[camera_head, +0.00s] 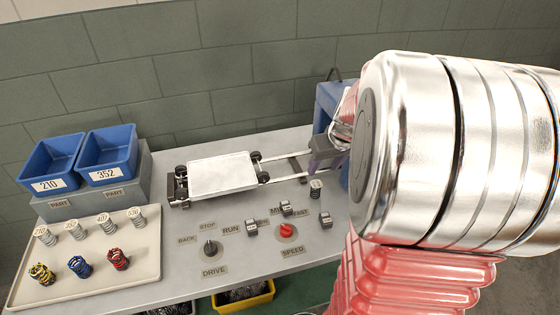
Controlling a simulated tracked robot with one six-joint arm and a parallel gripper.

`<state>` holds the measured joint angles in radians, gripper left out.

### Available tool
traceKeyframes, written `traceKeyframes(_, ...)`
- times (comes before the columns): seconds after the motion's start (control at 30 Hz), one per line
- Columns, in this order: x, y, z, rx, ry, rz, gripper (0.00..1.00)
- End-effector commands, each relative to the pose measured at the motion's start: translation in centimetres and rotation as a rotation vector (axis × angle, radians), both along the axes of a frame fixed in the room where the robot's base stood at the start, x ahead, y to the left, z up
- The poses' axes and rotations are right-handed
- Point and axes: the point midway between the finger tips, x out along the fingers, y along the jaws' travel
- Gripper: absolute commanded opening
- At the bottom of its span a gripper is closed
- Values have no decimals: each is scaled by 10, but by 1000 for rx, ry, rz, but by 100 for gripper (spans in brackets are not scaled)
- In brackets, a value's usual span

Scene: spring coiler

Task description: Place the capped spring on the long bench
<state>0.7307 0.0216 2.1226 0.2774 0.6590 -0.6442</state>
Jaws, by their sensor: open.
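The long bench (265,215) is the grey top running across the view. A small silver spring with a dark top (316,190) stands upright on it, right of centre. I cannot tell whether this is the capped spring. Other silver springs with pale labelled tops, such as the one marked 407 (105,228), stand on the tray at left. My gripper (326,152) seems to show only in part, as a dark piece beyond my silver and red arm. It is above the right part of the bench, behind the small spring. I see nothing held in it.
A pale tray (140,262) holds yellow, blue and red springs too. Blue bins marked 210 (52,165) and 352 (108,155) sit behind it. A railed carriage with a white plate (222,175) lies mid-bench. Control knobs (210,248) stand near the front edge.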

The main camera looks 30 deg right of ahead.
Motion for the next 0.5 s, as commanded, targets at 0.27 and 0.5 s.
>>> traceKeyframes(0.27,-1,-9,-3,0,0,-7,48)
traceKeyframes(0.5,1,-8,-8,1,2,-6,48)
